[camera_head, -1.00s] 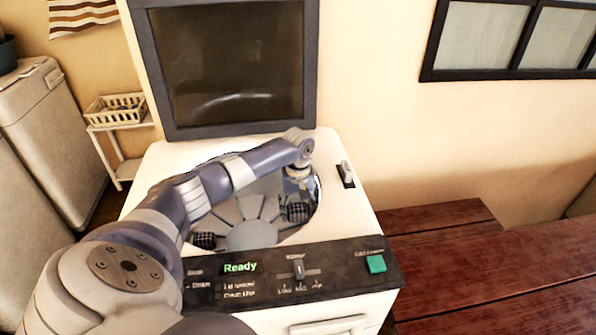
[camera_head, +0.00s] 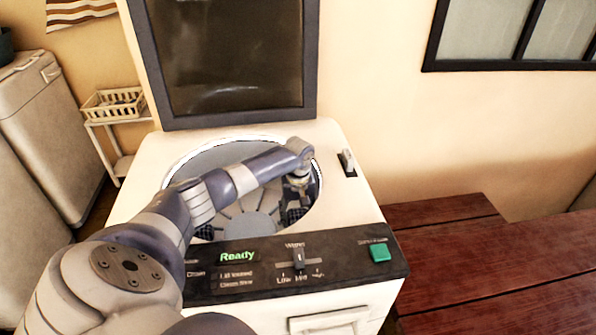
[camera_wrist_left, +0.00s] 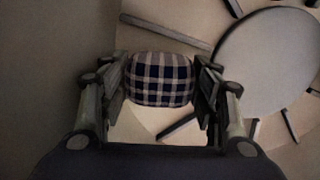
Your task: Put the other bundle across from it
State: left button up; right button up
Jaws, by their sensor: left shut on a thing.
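A dark checked cloth bundle (camera_head: 293,215) lies at the right side of the round washer drum (camera_head: 225,212). My left gripper (camera_head: 297,193) reaches down into the drum from above it. In the left wrist view the bundle (camera_wrist_left: 160,80) sits between the two fingers (camera_wrist_left: 163,84), which are shut on its sides. Another dark bundle (camera_head: 204,232) lies at the drum's left side, partly hidden by my arm and the rim. The ribbed disc with a round hub (camera_wrist_left: 268,62) fills the drum floor. My right gripper is not in view.
The washer's dark lid (camera_head: 228,60) stands open at the back. The front panel (camera_head: 290,265) reads "Ready", with a slider and a green button (camera_head: 379,252). A wooden table (camera_head: 490,270) is at the right, and a basket (camera_head: 113,103) on a stand at the left.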

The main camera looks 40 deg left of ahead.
pick_arm(q)
jog(key=o, duration=1.3)
jog(key=shift+r, duration=0.1)
jog(key=shift+w+r, duration=0.1)
jog(key=shift+w, duration=0.05)
jog(key=shift+w+r, duration=0.1)
jog(key=shift+r, duration=0.45)
notch_tip(320, 180, up, 11)
jog(key=shift+s, duration=0.25)
jog(key=shift+a, duration=0.1)
